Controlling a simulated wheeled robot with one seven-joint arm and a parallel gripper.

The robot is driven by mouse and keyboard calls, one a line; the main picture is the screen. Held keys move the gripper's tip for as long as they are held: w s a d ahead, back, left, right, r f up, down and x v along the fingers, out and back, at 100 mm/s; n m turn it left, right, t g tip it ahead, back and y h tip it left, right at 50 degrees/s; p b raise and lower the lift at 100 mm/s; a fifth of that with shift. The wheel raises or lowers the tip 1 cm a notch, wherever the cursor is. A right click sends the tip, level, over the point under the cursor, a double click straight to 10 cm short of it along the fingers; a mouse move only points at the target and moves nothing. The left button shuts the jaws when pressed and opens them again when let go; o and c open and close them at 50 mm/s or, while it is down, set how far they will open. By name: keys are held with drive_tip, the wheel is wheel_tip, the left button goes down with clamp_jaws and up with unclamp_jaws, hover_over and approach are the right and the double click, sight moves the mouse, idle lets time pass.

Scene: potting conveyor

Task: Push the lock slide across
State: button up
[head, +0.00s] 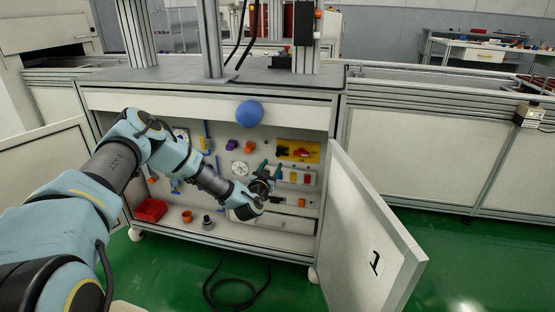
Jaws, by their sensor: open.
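My gripper (270,171) is open inside the cabinet, in front of its back panel, with its two dark fingers apart and nothing visible between them. Just above and right of it, a yellow plate (312,155) carries a red part (301,153) and a dark part. This may be the lock slide, but the picture is too small to be sure. Below the plate, a small grey strip with orange and red pieces (306,179) sits right of my gripper. My gripper and wrist hide part of the panel behind them. I cannot tell if a finger touches anything.
The cabinet's right door (362,220), marked 1, stands open close to my gripper's right; the left door (58,165) is open too. A blue ball (249,114) is at the cabinet's top edge. A red bin (150,210) stands lower left. A black cable (237,292) lies on the floor.

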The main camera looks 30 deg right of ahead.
sight(278, 155)
drive_tip(key=x, duration=0.7)
drive_tip(key=shift+w+d, duration=0.1)
drive_tip(key=shift+w, duration=0.05)
drive_tip(key=shift+c, duration=0.4)
clamp_jaws()
idle(0.8)
